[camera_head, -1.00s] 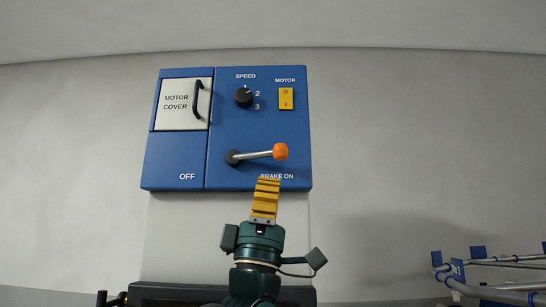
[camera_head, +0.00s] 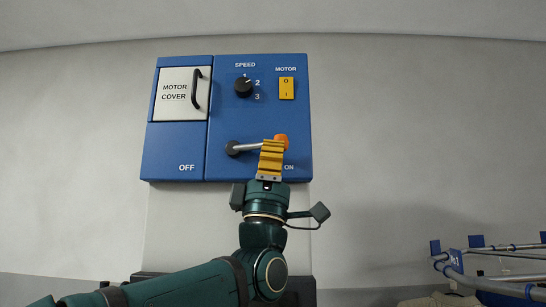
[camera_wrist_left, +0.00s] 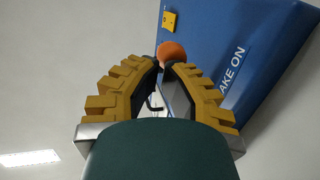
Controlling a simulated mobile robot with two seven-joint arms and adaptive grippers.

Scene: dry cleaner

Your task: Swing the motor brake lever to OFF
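The motor brake lever (camera_head: 248,147) is a silver rod on a black hub with an orange knob (camera_head: 281,141). It sticks out to the right, tilted slightly up, on the BRAKE ON side of the blue panel (camera_head: 230,115). The OFF label is at the panel's lower left. My left gripper (camera_head: 272,146) covers the outer rod just beside the knob. In the left wrist view its yellow fingers come close together at the tips, shut about the rod, with the orange knob (camera_wrist_left: 171,52) just past them. My right gripper is not in view.
Above the lever are a black speed dial (camera_head: 243,86) and a yellow motor switch (camera_head: 286,88). A white motor cover (camera_head: 178,95) with a black handle is at upper left. Blue-grey rails (camera_head: 480,275) stand at lower right.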

